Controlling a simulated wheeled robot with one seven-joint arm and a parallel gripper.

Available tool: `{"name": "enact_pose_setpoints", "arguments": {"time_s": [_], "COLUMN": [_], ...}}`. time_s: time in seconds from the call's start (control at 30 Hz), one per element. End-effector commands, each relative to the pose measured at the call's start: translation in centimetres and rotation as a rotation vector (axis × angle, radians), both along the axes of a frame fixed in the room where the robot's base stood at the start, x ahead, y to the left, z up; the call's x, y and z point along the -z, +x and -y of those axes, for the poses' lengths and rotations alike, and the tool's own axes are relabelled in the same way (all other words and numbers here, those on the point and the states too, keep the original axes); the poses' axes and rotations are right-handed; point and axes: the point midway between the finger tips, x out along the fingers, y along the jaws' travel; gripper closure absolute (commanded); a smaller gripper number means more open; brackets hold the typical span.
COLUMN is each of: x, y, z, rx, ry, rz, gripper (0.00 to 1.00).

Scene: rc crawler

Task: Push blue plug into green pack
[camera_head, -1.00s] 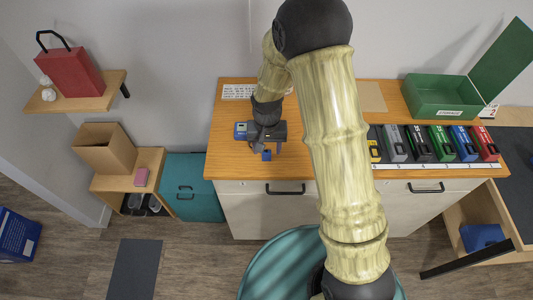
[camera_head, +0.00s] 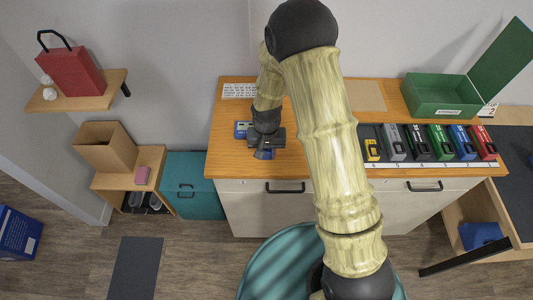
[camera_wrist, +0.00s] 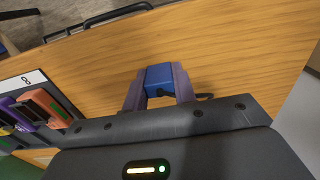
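The blue plug (camera_wrist: 160,78) shows in the wrist view between the two fingers of my gripper (camera_wrist: 159,86). Both fingers appear to touch its sides, and a dark cord shows beside it. I cannot tell whether the plug touches the counter. The green pack (camera_head: 440,142) stands in a row of coloured packs at the right of the counter, well apart from my gripper.
Yellow (camera_head: 372,149), grey (camera_head: 393,143), black, blue (camera_head: 462,142) and red (camera_head: 485,142) packs stand beside the green one on a dark rack with a numbered strip. An open green box (camera_head: 441,110) is behind them. A blue device (camera_head: 241,129) sits behind my gripper. Counter between is clear.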

Motion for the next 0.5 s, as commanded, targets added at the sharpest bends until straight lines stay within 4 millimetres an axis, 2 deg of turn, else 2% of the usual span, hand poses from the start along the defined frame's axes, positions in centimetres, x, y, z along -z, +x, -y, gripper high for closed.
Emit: {"name": "enact_pose_setpoints", "arguments": {"time_s": [0.03, 0.07, 0.37, 0.5], "x": [0.0, 0.0, -0.12, -0.92], "y": [0.0, 0.0, 0.02, 0.09], "z": [-0.01, -0.01, -0.01, -0.04], "rx": [0.0, 0.0, 0.0, 0.0], "ry": [0.0, 0.0, 0.0, 0.001], "rz": [0.0, 0.0, 0.001, 0.003], "gripper": [0.89, 0.94, 0.95, 0.95]}}
